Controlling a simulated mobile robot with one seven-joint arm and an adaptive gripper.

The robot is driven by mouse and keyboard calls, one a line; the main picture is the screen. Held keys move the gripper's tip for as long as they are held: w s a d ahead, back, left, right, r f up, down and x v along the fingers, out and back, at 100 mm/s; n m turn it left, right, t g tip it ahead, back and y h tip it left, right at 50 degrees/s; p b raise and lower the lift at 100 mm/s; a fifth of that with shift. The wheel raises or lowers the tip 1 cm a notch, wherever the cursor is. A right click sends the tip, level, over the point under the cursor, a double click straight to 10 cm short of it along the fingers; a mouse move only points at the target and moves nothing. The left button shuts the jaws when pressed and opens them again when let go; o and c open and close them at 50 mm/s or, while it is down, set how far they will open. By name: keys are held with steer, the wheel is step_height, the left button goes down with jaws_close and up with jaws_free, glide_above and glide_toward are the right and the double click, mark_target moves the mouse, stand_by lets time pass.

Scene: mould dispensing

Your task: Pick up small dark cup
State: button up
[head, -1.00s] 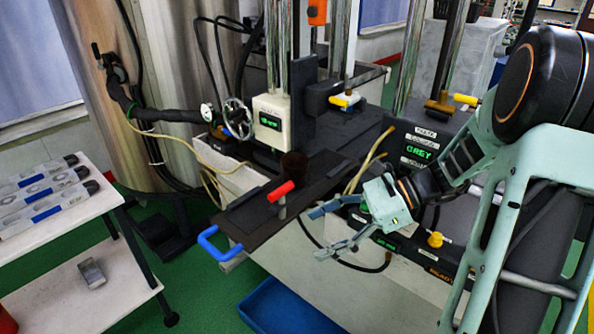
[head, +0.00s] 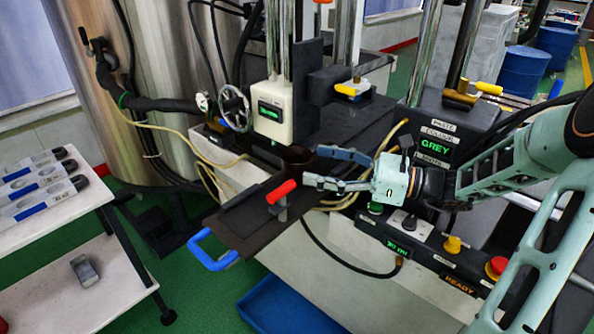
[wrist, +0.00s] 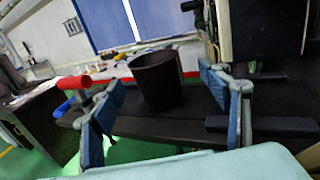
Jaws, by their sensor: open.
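The small dark cup (head: 296,157) stands on the dark plate (head: 243,221) below the white display unit. In the wrist view the cup (wrist: 157,82) is upright and lies ahead, between the two blue-padded fingers. My gripper (head: 314,167) is open and empty, pointing left at the cup from its right side. In the wrist view a gap shows between the cup and each finger (wrist: 163,98). The far side and base of the cup are partly hidden in the head view.
A red-handled clamp (head: 282,191) stands on the plate near the cup and shows left of the left finger in the wrist view. A blue handle (head: 213,252) juts from the plate's front. The display unit (head: 272,113) hangs close above. A blue tray (head: 290,306) lies on the floor.

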mark_target(311, 165)
steer(key=x, duration=0.3)
steer(key=b+x, duration=0.1)
steer(key=shift+s+a, duration=0.3)
steer(key=shift+a, duration=0.05)
steer(key=shift+w+a, duration=0.3)
steer(key=shift+a, duration=0.1)
steer(key=c, duration=1.3)
steer(key=shift+r, duration=0.15)
